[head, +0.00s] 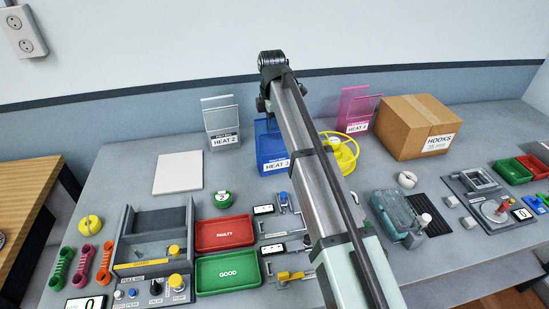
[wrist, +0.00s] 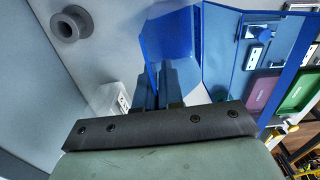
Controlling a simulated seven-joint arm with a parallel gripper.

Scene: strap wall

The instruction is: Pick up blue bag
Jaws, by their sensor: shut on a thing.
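The blue bag (head: 268,150), labelled HEAT 3, stands on the bench at the middle back in the head view, partly behind my arm. In the wrist view the blue bag (wrist: 172,38) shows as an open, see-through blue pouch just beyond my fingers. My gripper (wrist: 168,72) is shut on its edge. The fingertips overlap the blue sheet, and the exact contact is hard to see. In the head view my fingers are hidden behind the arm.
The clear HEAT 2 bag (head: 221,122) is to the left and the pink HEAT 4 bag (head: 357,108) to the right. A yellow spool (head: 349,160) stands close on the right. A cardboard box (head: 410,125), red tray (head: 224,233) and green tray (head: 228,271) are around. A white plate (head: 178,172) lies left.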

